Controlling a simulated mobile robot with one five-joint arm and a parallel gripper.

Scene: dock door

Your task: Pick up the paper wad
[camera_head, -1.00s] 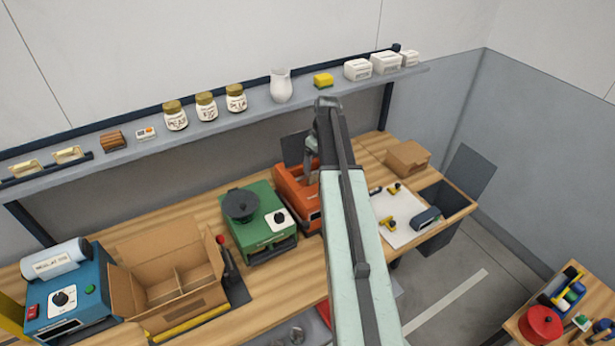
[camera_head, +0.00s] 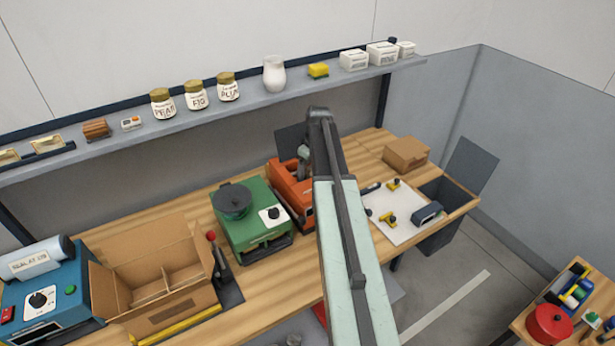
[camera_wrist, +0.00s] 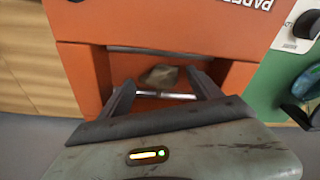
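A small crumpled grey-brown paper wad (camera_wrist: 160,75) sits in the opening of an orange machine (camera_wrist: 160,24), beside a shiny bar, in the wrist view. My gripper (camera_wrist: 160,83) is open, with its two dark fingers pointing into the opening, one on each side of the wad in the picture. I cannot tell whether either finger touches it. In the head view the orange machine (camera_head: 282,180) stands on the bench, partly behind my arm. The wad does not show there, and my gripper is mostly hidden.
A green machine (camera_head: 248,218) stands close to the left of the orange one. A divided cardboard box (camera_head: 188,310) is further left. A white board with tools (camera_head: 398,228) and a small carton (camera_head: 406,152) are to the right. A shelf (camera_head: 180,124) runs behind.

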